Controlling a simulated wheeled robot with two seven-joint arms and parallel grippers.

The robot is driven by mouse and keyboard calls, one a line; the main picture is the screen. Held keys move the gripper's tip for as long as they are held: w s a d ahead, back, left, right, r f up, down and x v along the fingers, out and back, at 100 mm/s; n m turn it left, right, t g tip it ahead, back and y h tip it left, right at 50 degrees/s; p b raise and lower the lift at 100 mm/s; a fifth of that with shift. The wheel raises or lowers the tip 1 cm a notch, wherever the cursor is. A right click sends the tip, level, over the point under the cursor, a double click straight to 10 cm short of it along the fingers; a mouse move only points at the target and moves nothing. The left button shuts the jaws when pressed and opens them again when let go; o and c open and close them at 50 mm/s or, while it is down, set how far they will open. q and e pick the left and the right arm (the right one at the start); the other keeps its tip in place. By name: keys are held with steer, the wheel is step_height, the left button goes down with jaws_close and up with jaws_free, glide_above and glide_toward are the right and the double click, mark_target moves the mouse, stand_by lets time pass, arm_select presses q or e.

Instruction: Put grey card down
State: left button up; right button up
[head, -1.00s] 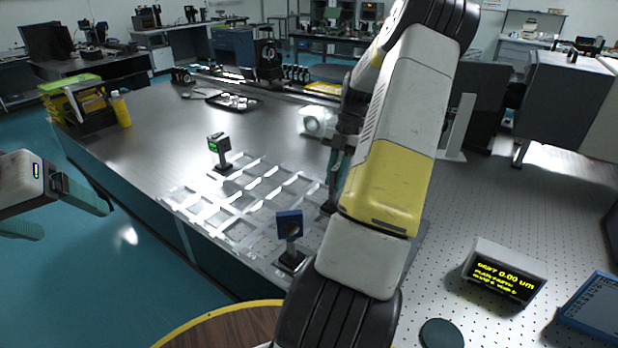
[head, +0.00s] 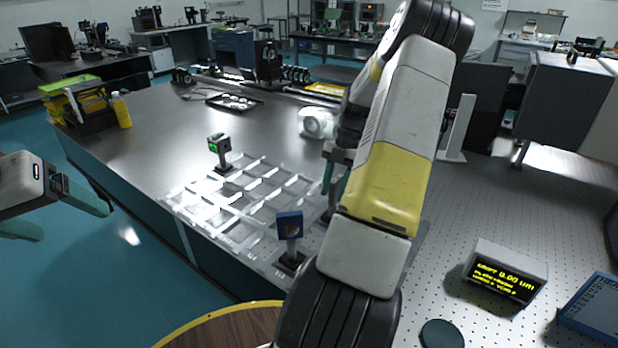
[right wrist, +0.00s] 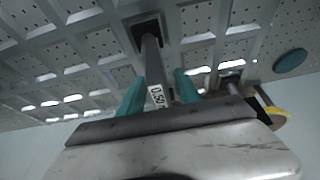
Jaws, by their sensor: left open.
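The grey card itself is not clearly visible. In the right wrist view a grey post (right wrist: 151,60) rises from a black base and carries a tag (right wrist: 156,95) reading about 0.50; whether it bears the card I cannot tell. My right gripper (right wrist: 160,80) has its teal fingers either side of this post, with a gap beside the right finger. In the head view my right arm hides most of this spot. My left gripper (head: 75,212) is open and empty, left of the table over the floor.
A pale gridded tray (head: 208,212) lies at the table's front edge. A green-screened mount (head: 218,146) and a blue mount (head: 289,224) stand upright at it. A white round device (head: 316,122) is behind. A display box (head: 505,272) stands right.

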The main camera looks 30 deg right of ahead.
steer(key=shift+r, duration=0.1)
steer(key=v, duration=1.2)
steer(key=a+r+m+t+h, duration=0.1)
steer(key=a+r+m+h, duration=0.1)
steer(key=a+r+m, duration=0.65)
steer(key=s+a+r+m+t, duration=0.1)
steer(key=s+a+m+t, duration=0.2)
steer(key=s+a+m, duration=0.4)
steer(key=s+a+r+m+t, duration=0.2)
steer(key=s+a+m+t, duration=0.2)
steer(key=a, duration=1)
steer(key=s+m, duration=0.3)
steer(key=s, duration=0.2)
steer(key=shift+s+r, duration=0.2)
steer(key=shift+s, duration=0.1)
steer(key=shift+a, duration=0.1)
